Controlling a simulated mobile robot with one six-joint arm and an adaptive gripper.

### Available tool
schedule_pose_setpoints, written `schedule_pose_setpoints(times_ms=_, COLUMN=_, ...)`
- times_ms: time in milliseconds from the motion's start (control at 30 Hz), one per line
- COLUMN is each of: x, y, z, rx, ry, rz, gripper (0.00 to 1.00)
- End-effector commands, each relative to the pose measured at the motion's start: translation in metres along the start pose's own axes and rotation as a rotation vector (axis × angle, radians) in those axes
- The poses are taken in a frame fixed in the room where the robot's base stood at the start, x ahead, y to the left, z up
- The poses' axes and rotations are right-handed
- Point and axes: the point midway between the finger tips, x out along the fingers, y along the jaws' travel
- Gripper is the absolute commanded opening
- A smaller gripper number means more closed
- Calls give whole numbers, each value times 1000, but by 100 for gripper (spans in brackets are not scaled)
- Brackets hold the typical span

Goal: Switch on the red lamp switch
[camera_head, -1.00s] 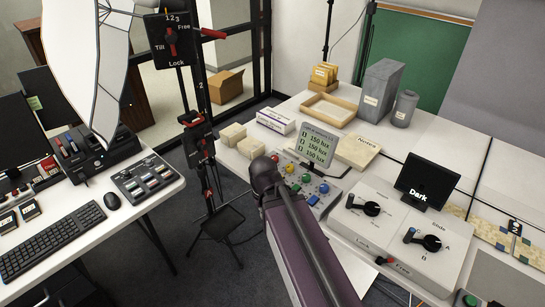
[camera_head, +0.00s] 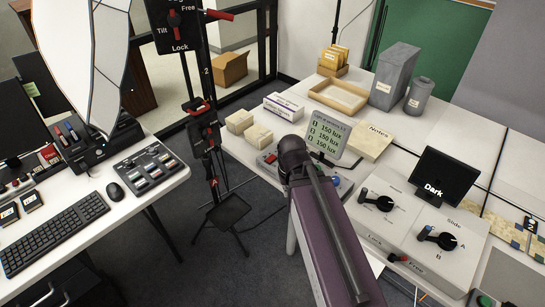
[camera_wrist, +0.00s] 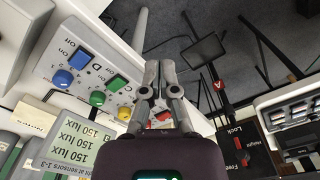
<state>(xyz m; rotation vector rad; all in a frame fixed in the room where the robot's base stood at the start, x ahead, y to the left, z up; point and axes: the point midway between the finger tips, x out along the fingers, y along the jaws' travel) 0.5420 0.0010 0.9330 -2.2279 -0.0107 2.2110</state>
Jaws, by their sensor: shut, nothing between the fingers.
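A red switch (camera_head: 267,158) shows at the left end of the lamp panel, just left of my dark wrist in the head view. My arm covers most of the panel and its other knobs there. In the wrist view my gripper (camera_wrist: 160,66) is shut and empty, with its fingertips past the edge of the white panel (camera_wrist: 72,30). A red part (camera_wrist: 163,116), apparently the same switch, shows partly between the finger linkages. Whether my gripper touches it, and the switch's exact position, cannot be told.
A lux display (camera_head: 327,135) stands behind the panel. Cream boxes (camera_head: 258,134) lie left of it. A tripod stand (camera_head: 205,130) stands left of the table.

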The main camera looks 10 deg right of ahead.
Motion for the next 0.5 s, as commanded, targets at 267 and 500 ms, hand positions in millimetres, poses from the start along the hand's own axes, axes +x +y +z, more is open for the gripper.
schedule_pose_setpoints(times_ms=267, x=15, y=-3, z=-62, rx=-20, ry=119, rz=-108, gripper=0)
schedule_pose_setpoints(times_ms=500, x=23, y=-10, z=-163, rx=-36, ry=343, rz=-273, gripper=0)
